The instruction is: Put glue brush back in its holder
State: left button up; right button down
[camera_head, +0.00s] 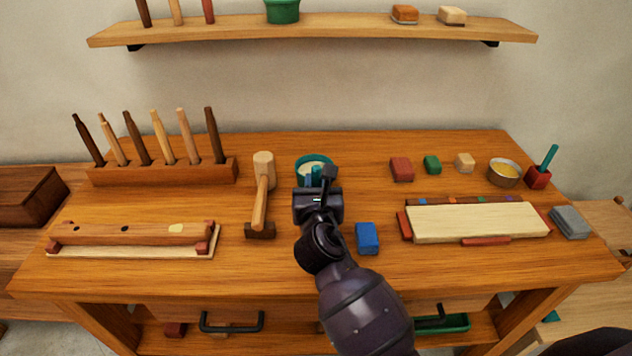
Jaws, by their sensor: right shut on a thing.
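My right gripper (317,180) is at the near side of a round teal pot (301,163) with pale contents, at the middle back of the bench. It is shut on a small teal-blue piece (308,181), which I take to be the glue brush. The gripper and wrist hide most of it, so I cannot tell whether its end is in the pot. A small red block (538,178) at the back right has a teal stick (549,157) standing tilted in it; it looks like a holder. My left gripper is not in view.
A wooden mallet (263,190) lies left of the gripper and a blue block (367,238) lies to the right. A tool rack (165,174) stands at the back left. A pale board (478,222) and a yellow-filled bowl (505,174) are on the right.

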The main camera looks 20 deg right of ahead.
dwell(0.3)
jog(key=shift+f, duration=0.25)
dwell(0.4)
jog(key=c, duration=0.9)
grip_release()
jog(key=shift+s, duration=0.15)
jog(key=v, duration=1)
jog(key=shift+s+a+r, duration=0.1)
jog(key=shift+s, duration=0.15)
